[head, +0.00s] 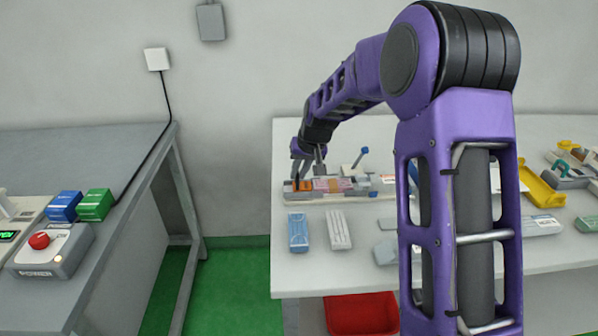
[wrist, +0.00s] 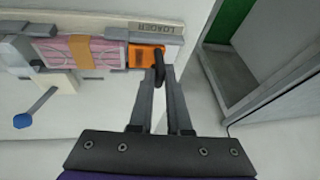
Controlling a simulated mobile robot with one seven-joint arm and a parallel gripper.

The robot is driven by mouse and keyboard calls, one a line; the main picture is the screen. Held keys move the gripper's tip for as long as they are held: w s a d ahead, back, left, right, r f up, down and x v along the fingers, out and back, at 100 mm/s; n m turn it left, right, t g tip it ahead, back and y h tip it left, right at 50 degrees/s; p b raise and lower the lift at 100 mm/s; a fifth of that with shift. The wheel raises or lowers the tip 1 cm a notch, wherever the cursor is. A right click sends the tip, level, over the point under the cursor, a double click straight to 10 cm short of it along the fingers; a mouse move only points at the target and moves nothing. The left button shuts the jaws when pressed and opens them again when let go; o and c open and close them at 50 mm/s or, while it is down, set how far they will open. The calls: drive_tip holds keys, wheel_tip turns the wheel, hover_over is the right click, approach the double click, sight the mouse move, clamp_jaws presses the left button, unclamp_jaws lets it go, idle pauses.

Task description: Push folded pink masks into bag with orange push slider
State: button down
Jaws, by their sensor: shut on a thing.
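The orange push slider (wrist: 146,57) sits at one end of the loader track, and it also shows in the head view (head: 303,186). My gripper (wrist: 160,70) is shut on the slider's dark handle. In the head view my gripper (head: 301,176) is at the left end of the loader. The folded pink masks (wrist: 107,52) lie in the track beside the slider, with an orange band (wrist: 80,50) across them; they also show in the head view (head: 345,185). The bag at the far end of the loader is hard to make out.
A lever with a blue knob (wrist: 22,120) stands by the loader. In the head view, a blue pack (head: 298,231) and a white pack (head: 338,230) lie in front. A red bin (head: 361,313) is below the table. My arm hides part of the table.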

idle(0.3)
drive_tip(key=d, duration=1.6)
drive_tip(key=shift+d, duration=0.15)
drive_tip(key=c, duration=0.9)
unclamp_jaws()
drive_tip(key=shift+d, duration=0.15)
drive_tip(key=shift+r, duration=0.1)
drive_tip(key=shift+s+r, duration=0.1)
drive_tip(key=shift+r, duration=0.1)
drive_tip(key=p+v, duration=0.1)
drive_tip(key=v, duration=1.6)
drive_tip(key=shift+f, duration=0.15)
